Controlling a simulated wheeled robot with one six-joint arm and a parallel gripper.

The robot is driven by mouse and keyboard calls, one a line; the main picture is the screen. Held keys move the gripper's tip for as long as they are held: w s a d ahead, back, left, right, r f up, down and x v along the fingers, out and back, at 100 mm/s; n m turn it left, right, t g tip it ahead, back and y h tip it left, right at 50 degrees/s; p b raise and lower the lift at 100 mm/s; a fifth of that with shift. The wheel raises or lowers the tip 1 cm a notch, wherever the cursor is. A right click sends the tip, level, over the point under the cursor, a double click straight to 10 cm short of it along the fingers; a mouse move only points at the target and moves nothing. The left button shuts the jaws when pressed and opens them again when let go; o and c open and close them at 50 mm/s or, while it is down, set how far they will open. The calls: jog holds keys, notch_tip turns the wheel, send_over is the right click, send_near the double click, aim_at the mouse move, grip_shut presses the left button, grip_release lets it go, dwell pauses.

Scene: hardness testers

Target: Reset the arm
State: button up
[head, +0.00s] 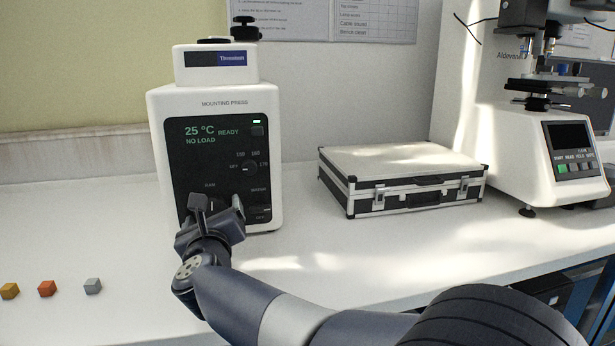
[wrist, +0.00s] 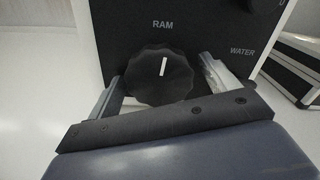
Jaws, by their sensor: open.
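My gripper (head: 219,204) is in front of the lower panel of the white mounting press (head: 160,108). In the wrist view my gripper (wrist: 160,85) is open, with one finger on each side of the black RAM knob (wrist: 160,77). The knob's white mark points nearly straight up. I cannot tell whether the fingers touch the knob. In the head view my gripper partly hides the knob. The press display (head: 205,135) reads 25 °C, READY, NO LOAD, and a green light is lit at its upper right.
A silver case (head: 400,165) with black edges lies right of the press. A white hardness tester (head: 530,150) stands at the far right.

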jog(key=m+b, duration=0.1)
jog(key=m, duration=0.2)
jog(key=shift+a+f, duration=0.1)
jog(key=shift+f, duration=0.05)
jog(key=v, duration=0.5)
jog(key=shift+s+r+p, duration=0.1)
jog(key=shift+r+p, duration=0.1)
jog(key=shift+p, duration=0.15)
jog(key=shift+v, duration=0.8)
